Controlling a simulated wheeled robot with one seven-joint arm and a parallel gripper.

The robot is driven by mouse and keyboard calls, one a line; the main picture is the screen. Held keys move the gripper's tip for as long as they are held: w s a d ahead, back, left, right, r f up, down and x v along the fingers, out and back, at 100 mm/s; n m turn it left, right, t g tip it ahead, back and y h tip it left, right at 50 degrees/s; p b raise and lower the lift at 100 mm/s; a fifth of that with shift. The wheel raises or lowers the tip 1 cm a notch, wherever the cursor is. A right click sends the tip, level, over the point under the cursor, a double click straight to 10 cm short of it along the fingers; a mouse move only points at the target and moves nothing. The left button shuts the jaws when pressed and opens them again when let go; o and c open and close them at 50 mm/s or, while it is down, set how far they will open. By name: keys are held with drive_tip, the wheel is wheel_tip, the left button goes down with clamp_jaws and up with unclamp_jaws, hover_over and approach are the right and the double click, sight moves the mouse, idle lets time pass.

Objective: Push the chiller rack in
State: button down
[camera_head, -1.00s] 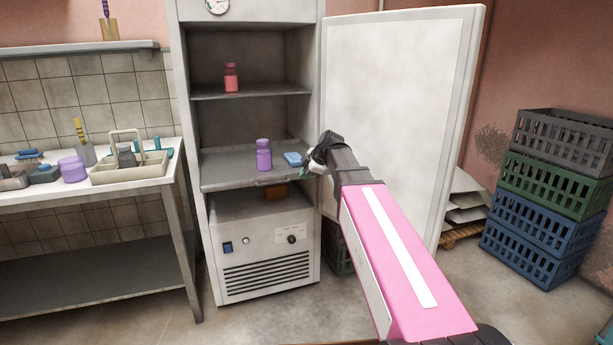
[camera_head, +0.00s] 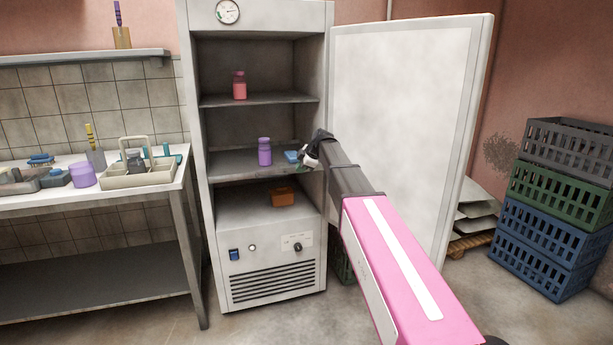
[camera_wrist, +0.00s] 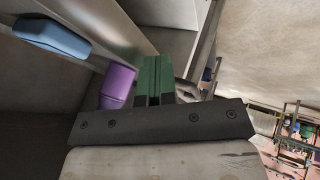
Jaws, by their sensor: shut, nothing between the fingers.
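The chiller rack (camera_head: 230,168) is the grey middle shelf of the open chiller cabinet (camera_head: 205,190). Its front edge sits about level with the cabinet front. A purple bottle (camera_head: 265,151) stands on it, with a blue block (camera_head: 291,156) to its right. My gripper (camera_head: 304,168) is at the right end of the rack's front edge, and contact is hard to tell. In the wrist view its green fingers (camera_wrist: 153,78) are together and empty, beside the purple bottle (camera_wrist: 117,84) and the blue block (camera_wrist: 54,37). My arm hides the cabinet's right edge there.
The chiller door (camera_head: 410,120) stands open on the right, behind my arm. A red bottle (camera_head: 239,86) is on the upper shelf, and an orange box (camera_head: 283,198) lies below the rack. A worktable (camera_head: 100,205) stands left; stacked crates (camera_head: 550,210) stand right.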

sight(291, 165)
drive_tip(key=w, duration=0.3)
drive_tip(key=w+a, duration=0.1)
drive_tip(key=w, duration=0.2)
drive_tip(key=w+a, duration=0.1)
drive_tip(key=w, duration=0.2)
drive_tip(key=shift+a, duration=0.25)
drive_tip(key=shift+s, duration=0.1)
